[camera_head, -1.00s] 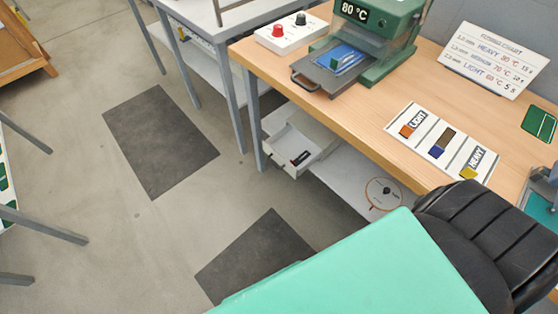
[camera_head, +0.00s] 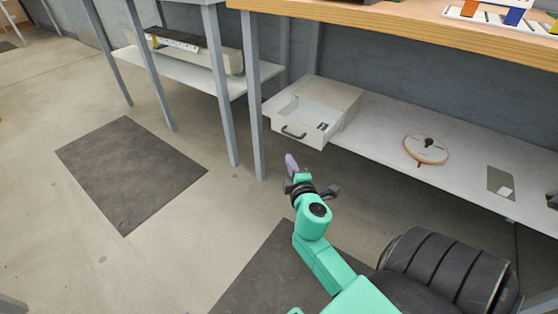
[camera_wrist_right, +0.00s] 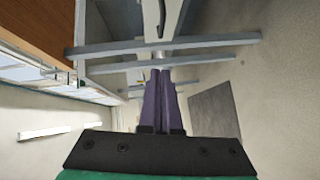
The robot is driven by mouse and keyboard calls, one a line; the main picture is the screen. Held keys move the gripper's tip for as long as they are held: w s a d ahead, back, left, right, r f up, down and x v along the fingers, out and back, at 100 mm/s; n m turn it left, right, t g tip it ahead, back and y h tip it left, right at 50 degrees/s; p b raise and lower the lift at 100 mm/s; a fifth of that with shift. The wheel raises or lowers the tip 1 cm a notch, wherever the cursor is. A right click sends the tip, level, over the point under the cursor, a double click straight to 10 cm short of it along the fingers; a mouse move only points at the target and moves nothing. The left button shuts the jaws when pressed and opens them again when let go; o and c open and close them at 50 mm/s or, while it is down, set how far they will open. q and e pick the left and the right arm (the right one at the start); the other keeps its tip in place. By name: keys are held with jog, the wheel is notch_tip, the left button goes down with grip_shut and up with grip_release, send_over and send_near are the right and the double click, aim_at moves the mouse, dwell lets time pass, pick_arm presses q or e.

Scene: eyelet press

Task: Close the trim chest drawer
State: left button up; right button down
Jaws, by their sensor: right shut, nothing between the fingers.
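The trim chest (camera_head: 333,97) is a small cream box on the low shelf under the bench. Its drawer (camera_head: 297,119) is pulled out toward the front, with a dark handle (camera_head: 293,132) on its face and a small dark item inside. My right gripper (camera_head: 291,162) is in front of and below the drawer, apart from the handle. In the right wrist view its purple fingers (camera_wrist_right: 161,95) are together with nothing between them. A pale panel with a dark handle (camera_wrist_right: 158,27) shows beyond the fingertips there. My left gripper is not in view.
A grey table leg (camera_head: 253,100) stands just left of the drawer. The floor in front is open, with dark mats (camera_head: 130,170).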

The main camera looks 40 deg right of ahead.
jog(key=b, duration=0.1)
send_near(288, 134)
jog(key=w, duration=0.5)
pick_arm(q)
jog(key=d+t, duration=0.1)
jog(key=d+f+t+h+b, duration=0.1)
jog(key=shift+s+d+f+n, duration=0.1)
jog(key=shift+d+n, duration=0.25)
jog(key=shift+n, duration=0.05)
pick_arm(e)
jog(key=d, duration=0.1)
jog(key=d+f, duration=0.1)
jog(key=shift+w+d, duration=0.15)
jog(key=shift+d, duration=0.15)
